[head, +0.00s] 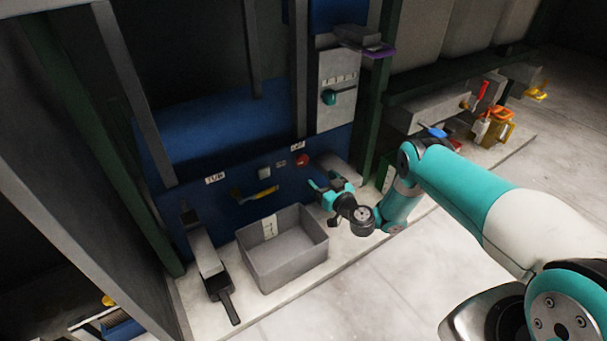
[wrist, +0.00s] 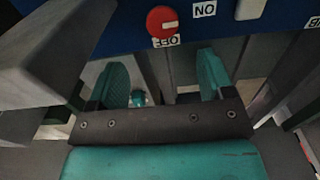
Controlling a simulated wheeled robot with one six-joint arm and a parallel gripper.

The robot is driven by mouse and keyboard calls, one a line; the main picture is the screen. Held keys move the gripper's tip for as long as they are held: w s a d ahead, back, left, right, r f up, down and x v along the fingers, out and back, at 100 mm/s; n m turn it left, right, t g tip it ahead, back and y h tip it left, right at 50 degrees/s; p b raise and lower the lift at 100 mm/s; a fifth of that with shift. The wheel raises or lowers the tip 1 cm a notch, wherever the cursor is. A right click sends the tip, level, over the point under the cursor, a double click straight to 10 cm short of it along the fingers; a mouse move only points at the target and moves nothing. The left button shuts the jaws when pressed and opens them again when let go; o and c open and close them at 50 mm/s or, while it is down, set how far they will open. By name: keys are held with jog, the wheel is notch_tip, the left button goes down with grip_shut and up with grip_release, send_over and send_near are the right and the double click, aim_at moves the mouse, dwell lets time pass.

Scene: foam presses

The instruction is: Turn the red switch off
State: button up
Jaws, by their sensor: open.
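The red switch (head: 302,160) is a small round knob on the blue panel, up and left of my gripper in the head view. In the wrist view the red switch (wrist: 162,22) is larger, near the top edge. An OFF label (wrist: 166,41) lies against its lower edge and an ON label (wrist: 204,9) is to its right; both appear upside down. A small pale mark shows on the knob's right side. My gripper (head: 322,186) is open and empty, and it also shows in the wrist view (wrist: 161,82). Its fingers appear apart from the switch.
A grey open bin (head: 262,275) stands below the panel. A yellow handle (head: 264,193) and a pale square button (head: 264,173) are left of the switch. A grey box with a teal knob (head: 328,97) is above. A grey block (wrist: 60,50) fills the wrist view's left.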

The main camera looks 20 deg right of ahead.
aim_at(303, 163)
jog(key=b, duration=0.3)
jog(key=w+b, duration=0.1)
jog(key=b, duration=0.2)
jog(key=shift+w+a+f+b, duration=0.2)
jog(key=shift+a+f+b, duration=0.05)
jog(key=shift+f+b, duration=0.1)
jog(key=b, duration=0.2)
jog(key=shift+a+b, duration=0.1)
jog(key=shift+b, duration=0.2)
jog(key=x, duration=0.2)
jog(key=b+x, duration=0.1)
jog(key=x, duration=0.2)
jog(key=b+x, duration=0.1)
jog(key=x, duration=0.1)
jog(key=shift+w+a+r, duration=0.15)
jog(key=shift+w+r, duration=0.15)
jog(key=shift+w, duration=0.05)
jog(key=shift+w+a+r, duration=0.1)
jog(key=shift+w, duration=0.4)
jog(key=c, duration=0.9)
